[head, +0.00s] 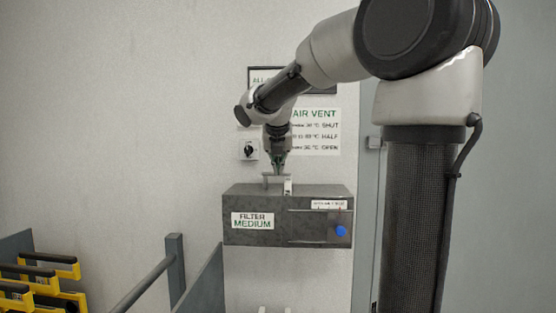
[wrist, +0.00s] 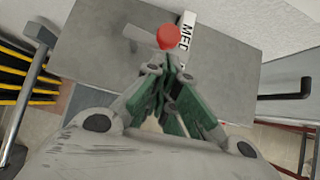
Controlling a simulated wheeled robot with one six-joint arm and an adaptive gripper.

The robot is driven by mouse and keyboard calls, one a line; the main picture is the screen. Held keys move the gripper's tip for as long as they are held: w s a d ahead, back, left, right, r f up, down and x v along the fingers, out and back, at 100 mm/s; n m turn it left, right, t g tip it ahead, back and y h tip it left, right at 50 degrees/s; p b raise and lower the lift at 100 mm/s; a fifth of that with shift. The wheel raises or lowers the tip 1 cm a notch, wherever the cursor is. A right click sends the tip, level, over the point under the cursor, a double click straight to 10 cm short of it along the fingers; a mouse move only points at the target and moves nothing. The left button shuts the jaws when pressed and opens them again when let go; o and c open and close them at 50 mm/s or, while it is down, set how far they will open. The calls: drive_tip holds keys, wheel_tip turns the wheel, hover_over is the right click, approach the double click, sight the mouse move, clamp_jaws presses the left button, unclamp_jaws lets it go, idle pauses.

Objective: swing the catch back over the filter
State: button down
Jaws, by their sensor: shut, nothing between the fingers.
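The filter is a white strip marked "MED" (wrist: 188,30) on top of the grey box labelled FILTER MEDIUM (head: 275,233). In the head view its white end (head: 288,187) stands up from the box top. A flat light-grey bar, which looks like the catch (wrist: 140,39), lies to the left of the filter in the wrist view. A red knob (wrist: 168,37) sits at its right end, close beside the strip. My gripper (head: 279,172) is shut and empty, pointing down just above the box top. In the wrist view its green-sided fingers (wrist: 168,72) are just below the red knob; contact cannot be told.
The box front has a blue knob (head: 341,231) and a small scale. An AIR VENT sign (head: 316,131) and a rotary switch (head: 249,150) are on the wall behind. A grey rail (head: 175,270) and yellow-and-black racks (head: 40,272) stand at lower left.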

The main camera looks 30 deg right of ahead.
drive_tip(key=shift+w+d, duration=0.25)
drive_tip(key=shift+w, duration=0.15)
drive_tip(key=shift+w+d+f, duration=0.1)
drive_tip(key=shift+w+d, duration=0.15)
drive_tip(key=shift+d, duration=0.1)
drive_tip(key=shift+w+d, duration=0.15)
drive_tip(key=shift+d, duration=0.2)
drive_tip(key=shift+a, duration=0.15)
